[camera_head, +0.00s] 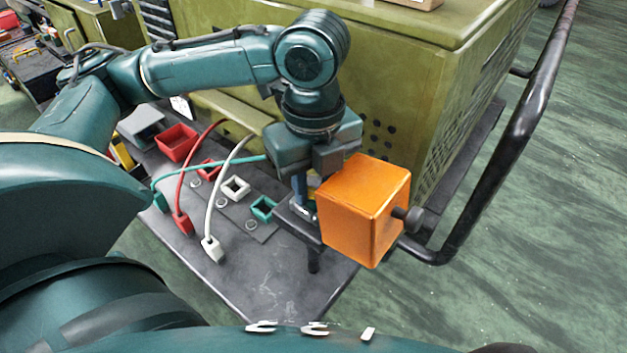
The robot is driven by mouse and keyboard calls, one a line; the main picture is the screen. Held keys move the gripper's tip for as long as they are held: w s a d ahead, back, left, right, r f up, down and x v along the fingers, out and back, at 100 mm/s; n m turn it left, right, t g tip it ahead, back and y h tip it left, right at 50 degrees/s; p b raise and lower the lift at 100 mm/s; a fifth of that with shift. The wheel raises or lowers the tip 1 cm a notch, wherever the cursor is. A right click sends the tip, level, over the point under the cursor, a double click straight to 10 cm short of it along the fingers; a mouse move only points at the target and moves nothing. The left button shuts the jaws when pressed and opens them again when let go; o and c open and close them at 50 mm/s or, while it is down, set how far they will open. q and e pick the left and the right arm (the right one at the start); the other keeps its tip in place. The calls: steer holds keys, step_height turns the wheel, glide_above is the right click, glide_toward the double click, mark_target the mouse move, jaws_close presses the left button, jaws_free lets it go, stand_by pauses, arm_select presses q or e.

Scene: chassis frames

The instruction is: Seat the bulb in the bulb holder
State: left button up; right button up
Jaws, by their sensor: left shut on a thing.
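My left gripper (311,192) points down over the right end of the dark table. It is shut on a small blue and yellow piece (313,181), apparently the bulb, mostly hidden by the fingers and the orange block. Just below the fingertips is a dark block (295,220) with a pale metal top, which looks like the bulb holder. I cannot tell whether the bulb touches it. A large orange block (352,212) with a black knob on its right side stands close against the gripper's right and hides part of it. My right gripper is not in view.
On the dark table (270,290) lie red, white and green cable plugs. Square sockets, including a white one (235,188) and a green one (262,208), and a red bin (177,142) stand behind. An olive cabinet (430,80) and black rail (510,150) bound the back and right.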

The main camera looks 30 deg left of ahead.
mark_target(314, 180)
arm_select(q)
steer(key=shift+f, duration=0.1)
steer(key=o, duration=1)
steer(key=shift+c, duration=0.2)
step_height(314, 180, up, 12)
steer(key=p, duration=0.2)
steer(key=shift+r, duration=0.2)
